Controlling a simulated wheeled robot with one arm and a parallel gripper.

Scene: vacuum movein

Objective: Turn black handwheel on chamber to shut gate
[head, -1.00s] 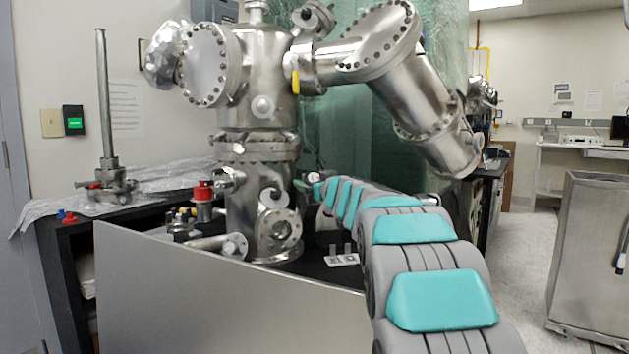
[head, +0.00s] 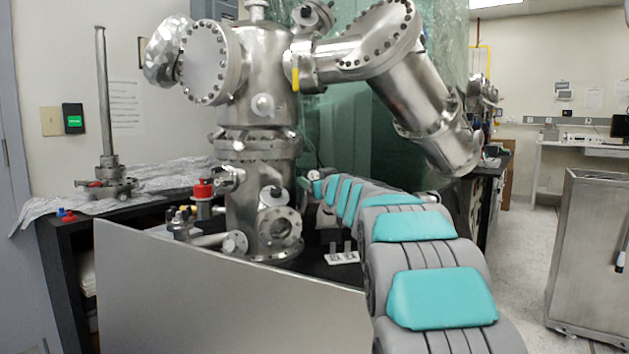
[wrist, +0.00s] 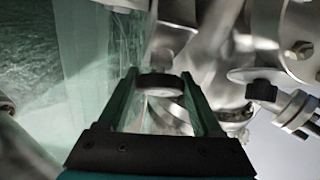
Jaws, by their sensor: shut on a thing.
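The steel vacuum chamber (head: 262,75) stands on the dark bench, left of centre in the head view. In the wrist view, a round black handwheel with a pale face (wrist: 160,84) sits between the tips of my gripper's two fingers (wrist: 159,76). The fingers are shut on its rim from both sides. In the head view my gripper (head: 306,183) is small, at the chamber's right side, and the handwheel is too small or hidden to make out. The gate is inside the chamber and hidden.
A second black knob (wrist: 262,90) on a steel fitting is close to the right of my gripper. A grey panel (head: 220,285) stands in front of the bench. A large slanted steel tube (head: 410,90) hangs above my arm. Green plastic sheeting (head: 365,140) hangs behind.

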